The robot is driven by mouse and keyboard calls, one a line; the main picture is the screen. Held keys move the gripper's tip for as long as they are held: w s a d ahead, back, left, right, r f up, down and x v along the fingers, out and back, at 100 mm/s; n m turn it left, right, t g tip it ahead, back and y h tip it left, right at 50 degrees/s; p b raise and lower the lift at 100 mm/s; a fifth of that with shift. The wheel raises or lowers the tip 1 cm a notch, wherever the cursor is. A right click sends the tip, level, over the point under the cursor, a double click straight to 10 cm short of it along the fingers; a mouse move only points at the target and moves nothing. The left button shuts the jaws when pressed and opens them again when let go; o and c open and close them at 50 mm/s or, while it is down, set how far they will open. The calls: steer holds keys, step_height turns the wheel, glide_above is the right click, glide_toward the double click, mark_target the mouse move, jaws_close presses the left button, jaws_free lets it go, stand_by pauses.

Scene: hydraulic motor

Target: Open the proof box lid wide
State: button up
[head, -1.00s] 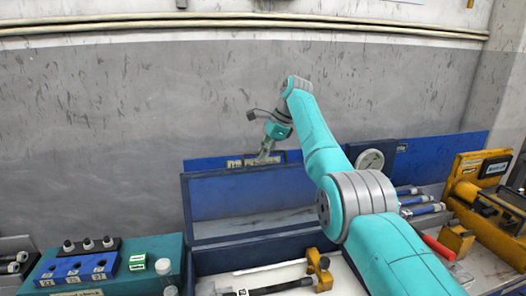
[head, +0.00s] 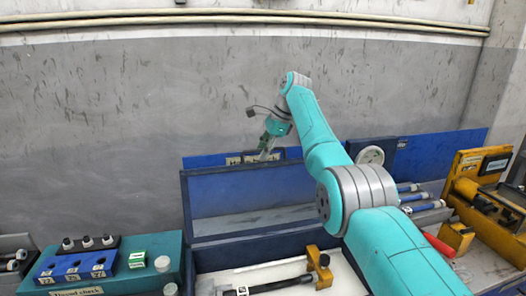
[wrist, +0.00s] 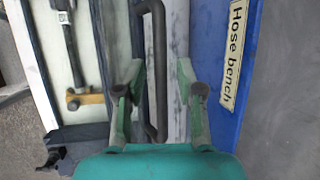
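The proof box (head: 190,262) is dark blue with a white lining, and its lid (head: 235,191) stands raised at the back with its inner face toward the head camera. There is a visible gap between the fingers and the handle. Whether either finger touches the lid cannot be told.
A tool with a yellow head (head: 320,268) lies in the box. A blue board labelled "Hose bench" (wrist: 238,55) is close behind the lid. A teal thread check block (head: 150,250) stands at left, a gauge (head: 370,156) and yellow device (head: 470,180) at right.

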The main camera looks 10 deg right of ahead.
steer(key=v, duration=0.7)
steer(key=shift+r, duration=0.25)
